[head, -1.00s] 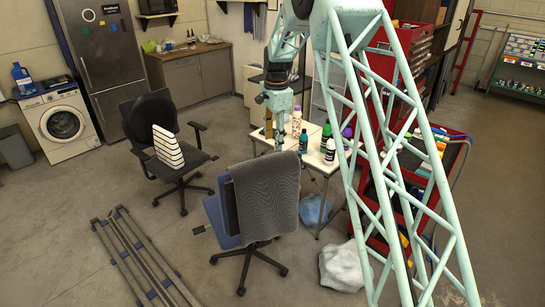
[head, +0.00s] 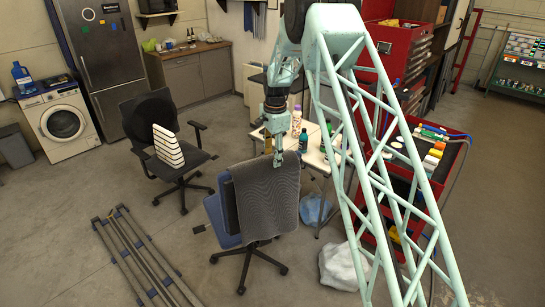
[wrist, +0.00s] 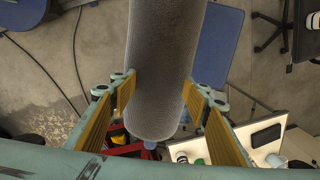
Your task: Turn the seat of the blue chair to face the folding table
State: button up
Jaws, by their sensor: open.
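The blue chair's seat (head: 218,222) points to the left in the head view, away from the folding table (head: 316,164). A grey cloth (head: 268,195) hangs over its backrest. My gripper (head: 278,160) is at the top of the backrest. In the wrist view the gripper (wrist: 158,90) is open, with one ridged finger on each side of the cloth-covered backrest; I cannot tell if either finger touches it. The blue seat (wrist: 216,50) shows beyond the backrest, and the table (wrist: 240,132) is at lower right.
A black chair (head: 150,110) with a striped cushion (head: 167,145) stands to the left. Bottles stand on the table. A red tool cart (head: 440,185) is at right, and a white sack (head: 343,267) lies on the floor. Metal rails (head: 130,255) lie at front left.

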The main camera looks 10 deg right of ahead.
jog(key=shift+c, duration=0.7)
jog(key=c, duration=1)
